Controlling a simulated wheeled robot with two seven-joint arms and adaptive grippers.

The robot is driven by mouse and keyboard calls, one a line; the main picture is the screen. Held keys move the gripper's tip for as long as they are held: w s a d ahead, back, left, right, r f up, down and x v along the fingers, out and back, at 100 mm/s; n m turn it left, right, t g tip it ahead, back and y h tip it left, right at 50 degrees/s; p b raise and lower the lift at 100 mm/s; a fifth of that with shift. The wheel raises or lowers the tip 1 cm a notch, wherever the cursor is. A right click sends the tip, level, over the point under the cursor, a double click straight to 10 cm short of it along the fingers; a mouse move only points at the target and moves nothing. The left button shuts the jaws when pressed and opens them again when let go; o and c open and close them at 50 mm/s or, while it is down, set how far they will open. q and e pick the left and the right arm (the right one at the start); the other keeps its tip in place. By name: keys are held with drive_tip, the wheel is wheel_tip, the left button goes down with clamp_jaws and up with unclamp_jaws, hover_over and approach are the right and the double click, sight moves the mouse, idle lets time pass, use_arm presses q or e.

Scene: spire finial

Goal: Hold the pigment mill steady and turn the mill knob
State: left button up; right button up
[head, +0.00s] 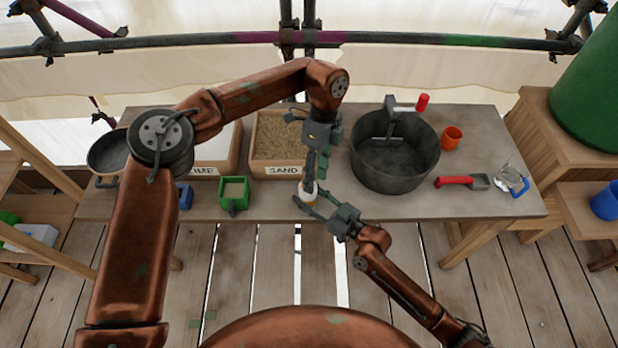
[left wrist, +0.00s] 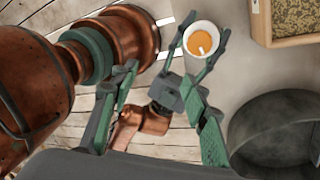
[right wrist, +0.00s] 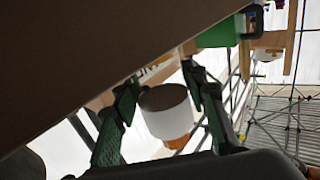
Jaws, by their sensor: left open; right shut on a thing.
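A sand box (head: 284,170) stands behind left of the mill and a grey bucket (head: 390,175) behind right. A green container (head: 233,206) is left. A red-handled scoop (head: 462,182), orange cup (head: 452,138) and clear jug (head: 510,180) lie right. The front right table area is clear.

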use_arm(q)
wheel_tip(320, 180, up, 4)
drive_tip(key=w+d+t+y, duration=0.1)
drive_tip(key=d+t+y, duration=0.15)
drive_tip(key=t, duration=0.25)
drive_tip(key=shift+n+t+y, duration=0.25)
drive_tip(key=shift+n+t, duration=0.05)
drive_tip(key=x, duration=1.1)
drive_tip(key=shift+w+a+f, duration=0.25)
drive_tip(key=shift+f, duration=0.05)
drive_tip(key=shift+c, duration=0.3)
drive_tip(key=c, duration=1.1)
